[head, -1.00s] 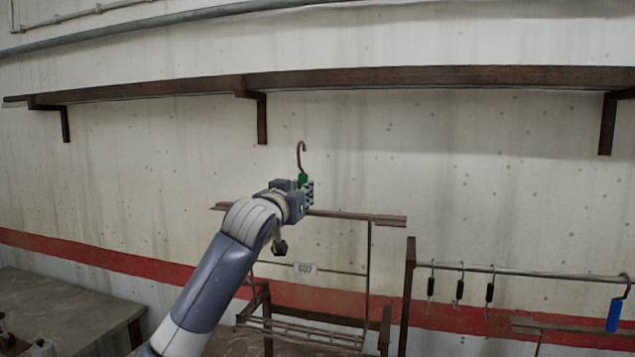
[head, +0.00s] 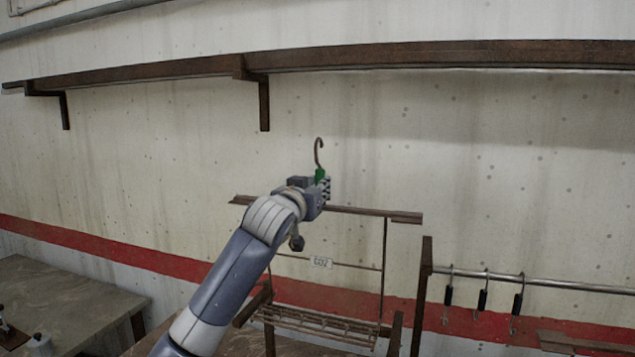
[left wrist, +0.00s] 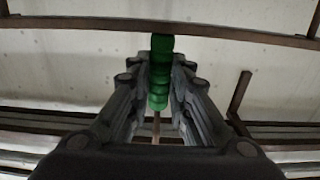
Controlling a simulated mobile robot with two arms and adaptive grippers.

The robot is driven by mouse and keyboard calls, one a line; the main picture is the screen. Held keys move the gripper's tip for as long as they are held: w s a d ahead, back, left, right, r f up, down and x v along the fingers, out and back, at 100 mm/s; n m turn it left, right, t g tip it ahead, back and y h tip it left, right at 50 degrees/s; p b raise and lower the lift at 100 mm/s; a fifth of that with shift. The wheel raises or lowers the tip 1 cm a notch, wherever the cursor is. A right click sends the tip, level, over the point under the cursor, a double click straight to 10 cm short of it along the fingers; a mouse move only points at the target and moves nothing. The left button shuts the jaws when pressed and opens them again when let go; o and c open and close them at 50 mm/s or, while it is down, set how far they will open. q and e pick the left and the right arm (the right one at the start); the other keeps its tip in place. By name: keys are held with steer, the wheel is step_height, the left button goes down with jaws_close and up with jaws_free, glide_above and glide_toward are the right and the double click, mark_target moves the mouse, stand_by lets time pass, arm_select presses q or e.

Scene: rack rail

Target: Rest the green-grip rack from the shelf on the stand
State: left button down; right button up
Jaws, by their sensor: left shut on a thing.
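The green-grip rack has a dark hook (head: 318,152) on top, a green grip (head: 320,175), a brown top bar (head: 375,213), a small number plate (head: 321,262) and a slatted bottom (head: 315,322). My left gripper (head: 322,188) is shut on the green grip, and the rack hangs below it. In the left wrist view the green grip (left wrist: 161,75) stands between the fingers. Brown wooden parts that look like the stand (head: 396,332) show beside the rack's lower part. I cannot tell whether the rack touches them. My right gripper is out of view.
A long brown shelf (head: 400,57) runs along the wall above. At right, a post (head: 427,290) carries a metal rail (head: 540,284) with several black-grip hooks (head: 482,299). A grey table (head: 70,300) is at lower left. The wall around the hook is clear.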

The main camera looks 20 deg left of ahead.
arm_select(q)
step_height(320, 180, down, 21)
steer(key=b, duration=0.4)
steer(key=shift+r, duration=0.15)
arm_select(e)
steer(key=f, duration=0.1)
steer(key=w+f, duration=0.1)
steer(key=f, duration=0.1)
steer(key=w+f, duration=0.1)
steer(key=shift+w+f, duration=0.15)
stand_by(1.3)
arm_select(q)
steer(key=shift+w+b, duration=0.2)
steer(key=shift+b, duration=0.2)
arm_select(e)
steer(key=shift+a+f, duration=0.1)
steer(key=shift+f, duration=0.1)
arm_select(q)
steer(key=shift+f, duration=0.3)
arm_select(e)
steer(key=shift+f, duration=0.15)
